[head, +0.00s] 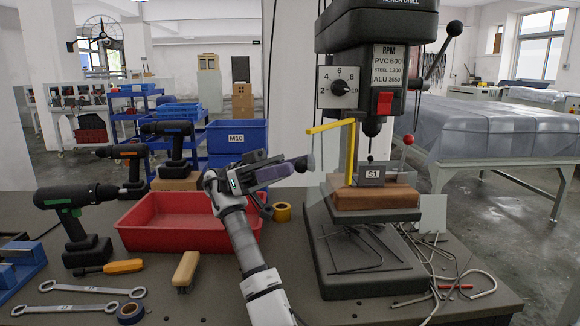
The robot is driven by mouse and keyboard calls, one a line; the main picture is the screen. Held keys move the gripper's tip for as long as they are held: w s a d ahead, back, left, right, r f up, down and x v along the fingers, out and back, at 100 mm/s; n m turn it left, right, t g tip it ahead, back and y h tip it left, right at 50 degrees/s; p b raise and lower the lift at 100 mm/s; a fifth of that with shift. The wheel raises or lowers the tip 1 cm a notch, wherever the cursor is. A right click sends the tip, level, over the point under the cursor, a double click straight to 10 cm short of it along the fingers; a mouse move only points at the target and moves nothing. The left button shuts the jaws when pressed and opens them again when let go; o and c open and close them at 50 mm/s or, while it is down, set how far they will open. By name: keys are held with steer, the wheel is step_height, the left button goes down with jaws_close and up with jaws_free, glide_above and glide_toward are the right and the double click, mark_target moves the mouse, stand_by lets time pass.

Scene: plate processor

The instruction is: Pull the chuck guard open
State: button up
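The chuck guard (331,127) is a clear panel with a yellow top bar and a yellow upright, on the left side of the drill press (372,60). The chuck (372,127) shows to the right of the upright, above a grey block marked S1 (371,175). My gripper (300,163) comes from the lower left and points right, level with the clear panel and below the left end of the yellow bar. Its tips look close to the panel's left edge; I cannot tell whether they touch it. Whether the fingers are apart or closed is too small to see.
A red tray (160,240) and yellow tape roll (283,212) lie left of the press. Cordless drills (75,220), wrenches (78,288) and a wooden-handled brush (185,270) occupy the bench's left. Loose bent rods (455,285) lie right of the press base. A red-knobbed lever (407,141) stands right of the block.

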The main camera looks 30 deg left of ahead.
steer(key=shift+r, duration=0.1)
step_height(320, 180, up, 20)
steer(key=p, duration=0.3)
stand_by(0.3)
stand_by(0.4)
